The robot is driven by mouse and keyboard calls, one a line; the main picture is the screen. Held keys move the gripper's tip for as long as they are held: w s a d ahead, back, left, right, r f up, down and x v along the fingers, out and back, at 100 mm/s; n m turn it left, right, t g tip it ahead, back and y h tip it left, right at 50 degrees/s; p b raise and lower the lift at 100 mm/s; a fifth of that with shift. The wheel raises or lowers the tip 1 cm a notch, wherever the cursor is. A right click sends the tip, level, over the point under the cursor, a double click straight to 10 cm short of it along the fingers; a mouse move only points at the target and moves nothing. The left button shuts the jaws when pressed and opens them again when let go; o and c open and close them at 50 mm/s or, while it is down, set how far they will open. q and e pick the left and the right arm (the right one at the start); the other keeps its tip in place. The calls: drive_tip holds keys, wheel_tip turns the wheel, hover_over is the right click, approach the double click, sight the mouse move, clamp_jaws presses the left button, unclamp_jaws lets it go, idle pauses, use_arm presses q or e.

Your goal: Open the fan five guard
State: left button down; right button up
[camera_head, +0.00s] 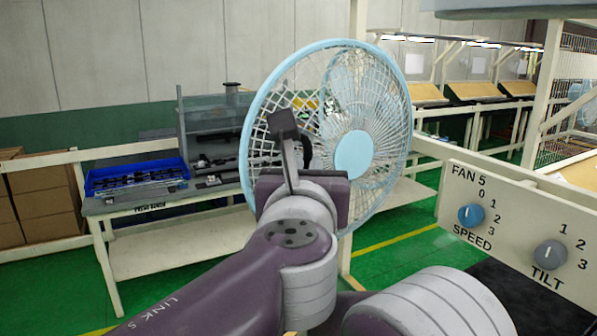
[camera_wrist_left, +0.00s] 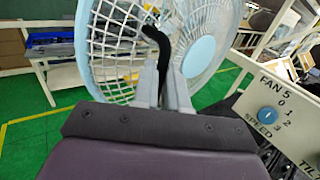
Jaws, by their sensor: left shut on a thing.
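The fan five guard (camera_head: 252,122) is a round light blue rim with pale wire mesh, standing upright at the centre of the head view. Its rim also shows in the left wrist view (camera_wrist_left: 84,50). A light blue hub (camera_head: 353,154) sits right of its middle. I cannot tell how far the guard stands open. My left gripper (camera_head: 290,150) is in front of the mesh on the left side. In the left wrist view its two grey fingers (camera_wrist_left: 164,72) are shut on a curved black handle (camera_wrist_left: 160,42). The fingers hide the handle's lower part. My right gripper is not in view.
A panel marked FAN 5 (camera_head: 518,225) with a blue SPEED knob (camera_head: 471,215) and a grey TILT knob (camera_head: 550,254) stands at the right. A bench with a blue tray (camera_head: 135,181) is behind left. Cartons (camera_head: 40,205) stand farther left. Green floor lies between.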

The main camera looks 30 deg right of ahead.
use_arm(q)
drive_tip(key=shift+r, duration=0.4)
drive_tip(key=c, duration=1.5)
unclamp_jaws()
drive_tip(key=o, duration=0.3)
drive_tip(key=shift+d+f, duration=0.15)
drive_tip(key=shift+d, duration=0.2)
drive_tip(key=shift+o, duration=0.2)
drive_tip(key=shift+w+d+f, duration=0.15)
drive_tip(key=shift+d+f, duration=0.05)
drive_tip(key=shift+f, duration=0.1)
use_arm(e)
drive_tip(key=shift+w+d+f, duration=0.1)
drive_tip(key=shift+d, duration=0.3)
